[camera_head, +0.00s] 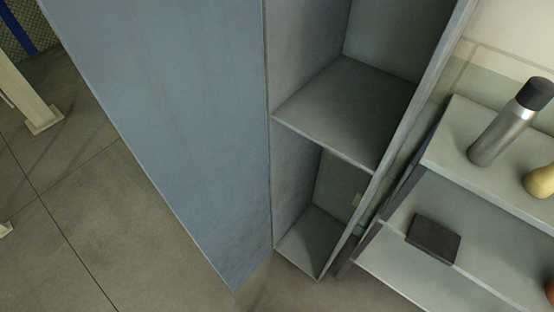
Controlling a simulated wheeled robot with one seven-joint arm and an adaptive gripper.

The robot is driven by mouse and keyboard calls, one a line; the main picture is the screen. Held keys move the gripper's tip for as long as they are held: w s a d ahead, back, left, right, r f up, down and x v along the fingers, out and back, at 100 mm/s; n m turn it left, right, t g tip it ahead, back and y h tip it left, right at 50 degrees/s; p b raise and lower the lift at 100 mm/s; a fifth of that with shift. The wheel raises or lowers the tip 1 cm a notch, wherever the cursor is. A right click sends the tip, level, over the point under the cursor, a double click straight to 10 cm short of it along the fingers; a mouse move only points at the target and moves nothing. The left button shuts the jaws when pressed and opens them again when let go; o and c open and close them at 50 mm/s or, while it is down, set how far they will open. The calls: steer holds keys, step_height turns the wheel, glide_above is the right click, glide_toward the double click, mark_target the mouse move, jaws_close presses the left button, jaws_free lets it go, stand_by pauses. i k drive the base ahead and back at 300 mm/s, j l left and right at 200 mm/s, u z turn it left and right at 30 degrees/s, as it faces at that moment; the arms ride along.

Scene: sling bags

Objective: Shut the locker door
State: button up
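The blue-grey locker door (185,125) stands wide open, swung out to the left of the locker. Its hinge edge runs down the locker's left side, and its lower free corner hangs above the floor. The grey locker (345,105) is open at the front. I see a middle shelf and a lower compartment, and both look empty. The top of the door and of the locker is outside the view. My gripper is not in view.
A shelf unit (490,190) stands close at the locker's right, with a steel bottle (507,128), a yellowish object (541,181) and a dark flat box (433,239). A pale wooden leg (28,98) is at the far left.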

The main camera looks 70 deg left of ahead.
mark_target(181, 82)
steer(key=k+j+u, duration=0.25)
steer(key=k, duration=0.4)
steer(key=k+j+u, duration=0.3)
steer(key=k+j, duration=0.25)
steer(key=j+u, duration=0.1)
steer(key=j, duration=0.4)
steer(key=i+j+u, duration=0.15)
steer(key=j, duration=0.3)
steer(key=j+u, duration=0.1)
steer(key=j, duration=0.35)
steer(key=i+j+u, duration=0.15)
steer(key=j, duration=0.3)
